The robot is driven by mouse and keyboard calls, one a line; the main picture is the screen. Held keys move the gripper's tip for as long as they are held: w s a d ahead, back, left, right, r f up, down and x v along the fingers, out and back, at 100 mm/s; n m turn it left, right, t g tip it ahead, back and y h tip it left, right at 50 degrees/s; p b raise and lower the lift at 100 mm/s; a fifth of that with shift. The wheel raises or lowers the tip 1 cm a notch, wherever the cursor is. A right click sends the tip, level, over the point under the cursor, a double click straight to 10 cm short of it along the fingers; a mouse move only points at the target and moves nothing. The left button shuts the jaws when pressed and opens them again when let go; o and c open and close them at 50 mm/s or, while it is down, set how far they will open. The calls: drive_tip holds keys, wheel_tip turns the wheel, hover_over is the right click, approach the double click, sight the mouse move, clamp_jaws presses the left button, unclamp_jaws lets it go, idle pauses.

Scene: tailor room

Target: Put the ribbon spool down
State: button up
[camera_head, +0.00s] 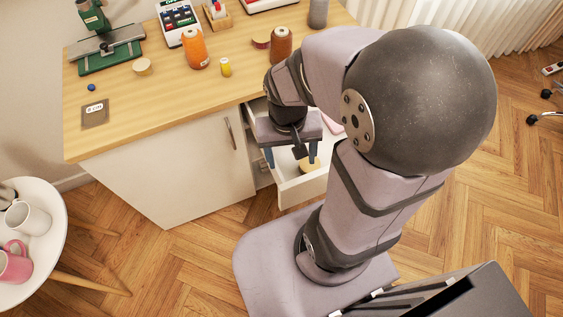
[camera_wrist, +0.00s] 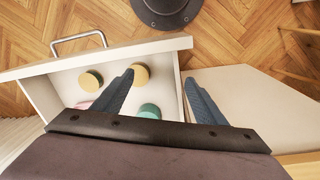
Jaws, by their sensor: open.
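Several round ribbon-spool-like pieces lie in an open white drawer: a yellow-tan one (camera_wrist: 140,74), an olive-tan one (camera_wrist: 91,80), a green one (camera_wrist: 149,111) and a pink one (camera_wrist: 83,105), partly hidden. I cannot tell which is the task's spool. In the wrist view the left finger overlaps the yellow-tan piece, and the right finger lies past the drawer's side wall. In the head view my gripper (camera_head: 291,162) is over the drawer (camera_head: 300,188), and a tan piece (camera_head: 307,166) shows beside a finger.
The wooden tabletop (camera_head: 130,110) above the drawer holds orange thread cones (camera_head: 195,50), a yellow spool (camera_head: 225,67), a tan round piece (camera_head: 142,66) and a green sewing machine (camera_head: 95,20). A round white table (camera_head: 45,235) with mugs stands at left.

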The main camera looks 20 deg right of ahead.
drive_tip(key=a+n, duration=0.1)
drive_tip(key=s+a+n, duration=0.1)
drive_tip(key=a+n, duration=0.1)
drive_tip(key=shift+r+n+y, duration=0.15)
drive_tip(key=shift+n+y, duration=0.15)
drive_tip(key=shift+y, duration=0.1)
wheel_tip(320, 180, up, 14)
drive_tip(key=p, duration=1.3)
drive_tip(key=shift+f, duration=0.25)
drive_tip(key=shift+p, duration=0.3)
